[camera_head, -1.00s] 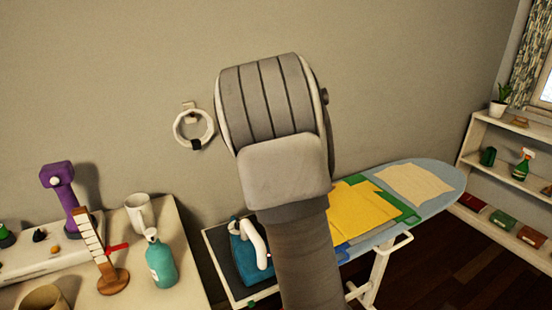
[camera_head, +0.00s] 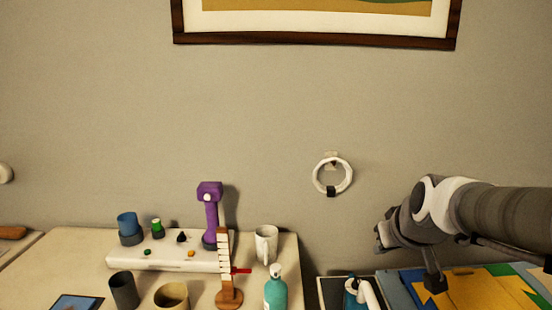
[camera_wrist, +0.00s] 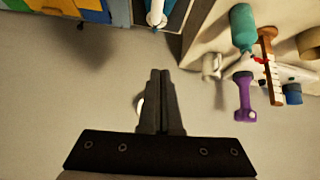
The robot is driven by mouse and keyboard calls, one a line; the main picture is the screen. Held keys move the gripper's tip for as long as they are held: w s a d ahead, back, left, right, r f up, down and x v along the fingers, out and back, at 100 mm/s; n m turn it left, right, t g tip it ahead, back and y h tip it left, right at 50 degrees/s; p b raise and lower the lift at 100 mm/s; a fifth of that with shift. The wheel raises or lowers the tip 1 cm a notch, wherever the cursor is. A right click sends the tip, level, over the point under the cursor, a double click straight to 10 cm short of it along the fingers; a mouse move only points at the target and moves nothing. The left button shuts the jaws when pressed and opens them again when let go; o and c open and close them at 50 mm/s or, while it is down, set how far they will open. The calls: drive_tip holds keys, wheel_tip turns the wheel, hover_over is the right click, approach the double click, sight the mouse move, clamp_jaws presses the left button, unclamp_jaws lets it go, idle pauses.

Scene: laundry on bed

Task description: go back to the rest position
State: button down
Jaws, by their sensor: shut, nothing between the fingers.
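My gripper (camera_wrist: 160,100) is shut and empty in the wrist view, its two dark fingers side by side. The wrist view is upside down, with the wall behind the fingers. The fingers touch nothing that I can see; the exact gap to the cloth below is hard to tell.
A cluttered white table (camera_head: 92,268) stands at the left, with a purple device (camera_head: 210,212), a teal bottle (camera_head: 275,292) and a white mug (camera_head: 266,243). Yellow cloth (camera_head: 480,292) lies at the lower right. A white ring (camera_head: 347,174) hangs on the wall.

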drive_tip(key=s+a+g, duration=0.1)
drive_tip(key=s+a, duration=0.2)
drive_tip(key=s, duration=0.5)
drive_tip(key=s+a+m+g+p, duration=0.1)
drive_tip(key=s+a, duration=0.2)
drive_tip(key=s, duration=0.6)
drive_tip(key=shift+s+a+r, duration=0.2)
drive_tip(key=shift+s+r, duration=0.1)
drive_tip(key=shift+r, duration=0.05)
